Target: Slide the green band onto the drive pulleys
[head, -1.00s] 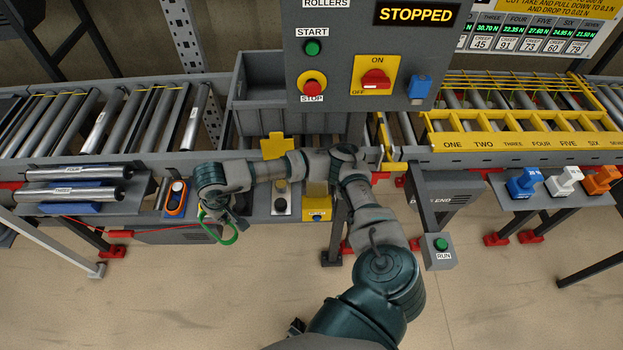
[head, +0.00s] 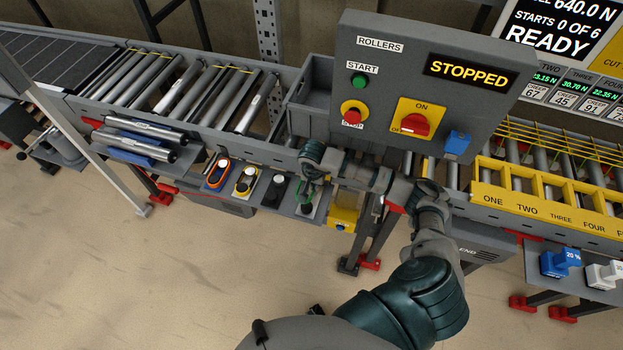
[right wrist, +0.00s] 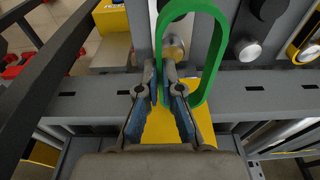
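The green band (right wrist: 222,50) is a long closed loop in the right wrist view. My right gripper (right wrist: 163,75) has its fingers close together with the band's near strand between them. A silver-ended peg (right wrist: 175,50) shows through the loop; I cannot tell whether the band is around it or in front of it. In the head view my right gripper (head: 311,180) is over the right end of the band shelf, and the green band (head: 308,202) shows only as small green bits there. I cannot pick out the drive pulleys. My left gripper is not in view.
An orange band (head: 217,173), a yellow band (head: 246,180) and a black band (head: 274,190) sit on the shelf to the left. The control panel (head: 395,75) reads STOPPED and overhangs behind my right arm. Loose rollers (head: 140,142) lie further left.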

